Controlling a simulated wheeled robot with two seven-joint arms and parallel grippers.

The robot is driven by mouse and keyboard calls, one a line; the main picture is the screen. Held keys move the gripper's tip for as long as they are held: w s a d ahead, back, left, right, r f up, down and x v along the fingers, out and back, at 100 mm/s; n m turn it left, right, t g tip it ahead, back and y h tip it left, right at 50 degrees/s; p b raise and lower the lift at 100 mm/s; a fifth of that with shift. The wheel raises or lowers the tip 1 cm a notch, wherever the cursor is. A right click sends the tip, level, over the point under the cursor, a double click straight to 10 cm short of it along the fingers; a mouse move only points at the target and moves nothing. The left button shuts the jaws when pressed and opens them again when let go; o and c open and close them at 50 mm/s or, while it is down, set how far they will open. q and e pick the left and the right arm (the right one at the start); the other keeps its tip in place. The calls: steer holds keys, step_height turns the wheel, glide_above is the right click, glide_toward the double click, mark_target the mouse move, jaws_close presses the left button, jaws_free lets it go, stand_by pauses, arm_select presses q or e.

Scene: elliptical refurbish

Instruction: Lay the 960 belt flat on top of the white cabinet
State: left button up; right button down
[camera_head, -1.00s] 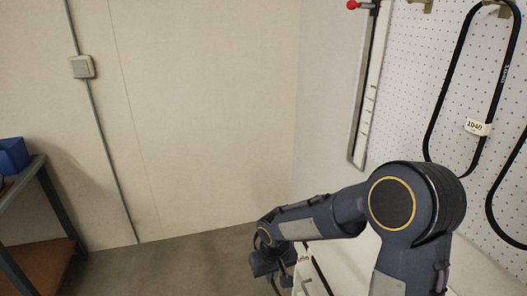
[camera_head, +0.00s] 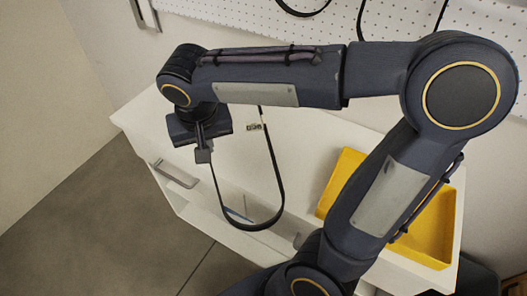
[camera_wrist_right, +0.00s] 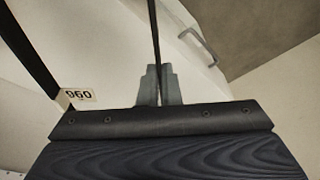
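The 960 belt (camera_head: 281,190) is a thin black loop with a white tag, and "960" is readable on the tag in the right wrist view (camera_wrist_right: 78,95). My right gripper (camera_head: 204,152) points down over the left part of the white cabinet (camera_head: 150,120). In the right wrist view its fingers (camera_wrist_right: 158,88) are shut on one strand of the belt. The belt hangs as a long loop, its lower end in front of the cabinet's front edge in the picture. I cannot tell whether it touches the cabinet. My left gripper is not in view.
A yellow bin (camera_head: 428,232) stands on the right part of the cabinet top, partly hidden by my right arm. The cabinet front has a handle (camera_head: 175,174) and an opening beside it. A pegboard wall (camera_head: 400,22) with hanging belts is behind. The cabinet's left top is clear.

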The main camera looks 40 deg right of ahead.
steer(key=w+d+f, duration=0.2)
steer(key=d+f, duration=0.2)
steer(key=d, duration=0.4)
glide_above(247, 151)
steer(key=s+a, duration=0.1)
step_height(247, 151, down, 4)
steer(key=shift+s+f+p, duration=0.1)
steer(key=shift+f+p, duration=0.1)
steer(key=shift+p, duration=0.1)
steer(key=shift+d+f, duration=0.1)
steer(key=shift+f, duration=0.1)
steer(key=shift+s+x, duration=0.2)
steer(key=shift+x, duration=0.75)
steer(key=shift+s+x, duration=0.25)
steer(key=shift+x, duration=0.7)
steer(key=shift+w+d+f, duration=0.1)
steer(key=shift+w+d, duration=0.05)
steer(key=shift+d, duration=0.05)
steer(key=c, duration=2.1)
jaws_free()
steer(key=shift+f+b, duration=0.15)
steer(key=shift+b, duration=0.25)
steer(key=o, duration=0.5)
